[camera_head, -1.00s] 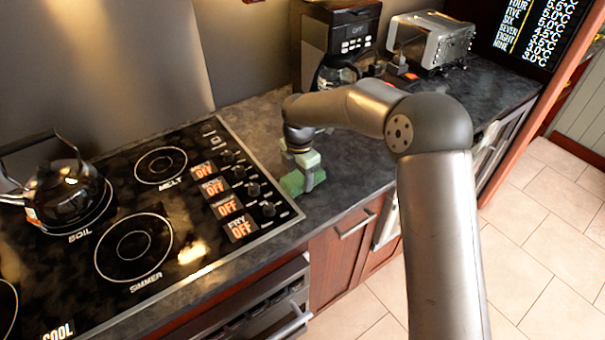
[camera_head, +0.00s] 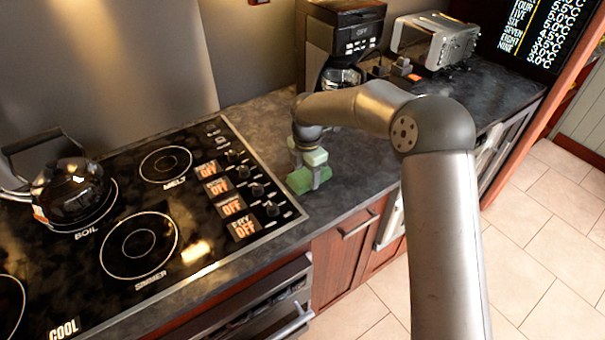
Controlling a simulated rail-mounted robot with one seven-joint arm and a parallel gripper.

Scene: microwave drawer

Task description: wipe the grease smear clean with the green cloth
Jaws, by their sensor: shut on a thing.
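The green cloth (camera_head: 299,183) is between the fingers of my gripper (camera_head: 310,177), over the dark counter just right of the cooktop's control knobs. The gripper is shut on the cloth and points down. I cannot tell whether the cloth touches the counter or is slightly above it. A pale yellowish patch (camera_head: 197,250) shows on the black cooktop, right of the simmer burner; I cannot tell whether it is the grease smear or a light reflection. No other smear is clear, and my arm hides part of the counter.
The black cooktop (camera_head: 190,222) fills the left, with a dark kettle (camera_head: 72,192) on its boil burner. A coffee maker (camera_head: 343,50) and a silver toaster (camera_head: 434,42) stand at the back of the counter (camera_head: 350,175). Drawer handles (camera_head: 360,226) line the front edge.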

